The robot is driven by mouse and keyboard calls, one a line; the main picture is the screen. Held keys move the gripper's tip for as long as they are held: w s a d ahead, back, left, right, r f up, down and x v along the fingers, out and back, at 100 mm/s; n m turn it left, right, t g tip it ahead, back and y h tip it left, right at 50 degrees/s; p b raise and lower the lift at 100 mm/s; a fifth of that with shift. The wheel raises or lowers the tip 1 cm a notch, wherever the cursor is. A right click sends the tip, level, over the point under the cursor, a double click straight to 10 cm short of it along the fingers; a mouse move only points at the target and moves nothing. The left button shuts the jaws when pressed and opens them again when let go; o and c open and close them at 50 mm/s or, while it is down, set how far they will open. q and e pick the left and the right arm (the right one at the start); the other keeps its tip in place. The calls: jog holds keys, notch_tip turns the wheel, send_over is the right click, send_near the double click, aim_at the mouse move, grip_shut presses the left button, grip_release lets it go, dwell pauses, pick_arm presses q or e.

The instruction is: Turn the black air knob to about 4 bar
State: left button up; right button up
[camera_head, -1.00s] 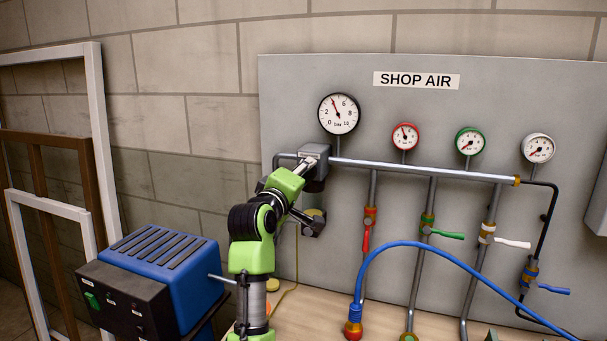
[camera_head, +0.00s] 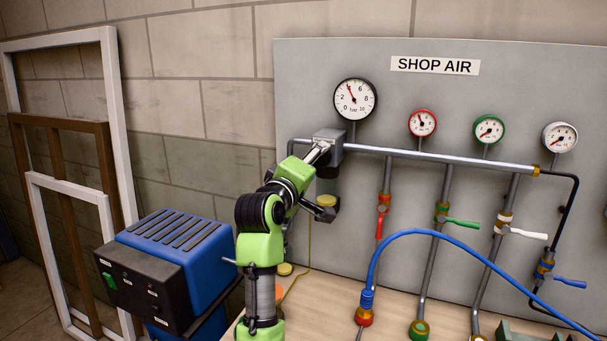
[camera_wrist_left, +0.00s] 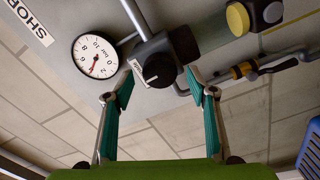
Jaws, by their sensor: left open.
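The black air knob (camera_wrist_left: 160,71) shows in the left wrist view, on the front of the grey regulator block (camera_head: 328,143). My left gripper (camera_wrist_left: 158,78) is open, with one teal finger pad on each side of the knob. Gaps show between pads and knob; I cannot tell whether the tips reach past its face. In the head view my left gripper (camera_head: 316,180) is in front of the regulator and hides the knob. The large bar gauge (camera_head: 355,99) is above it; its needle points up and slightly left, around 4. My right gripper is out of view.
A steel pipe (camera_head: 440,157) runs right to valves with coloured levers and smaller gauges. A blue hose (camera_head: 440,235) arches over the bench. A blue machine (camera_head: 185,255) stands left of my arm.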

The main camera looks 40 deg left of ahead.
pick_arm(q)
jog(key=v, duration=0.9)
jog(key=shift+s, duration=0.3)
jog(key=shift+d+f, duration=0.1)
jog(key=shift+d, duration=0.05)
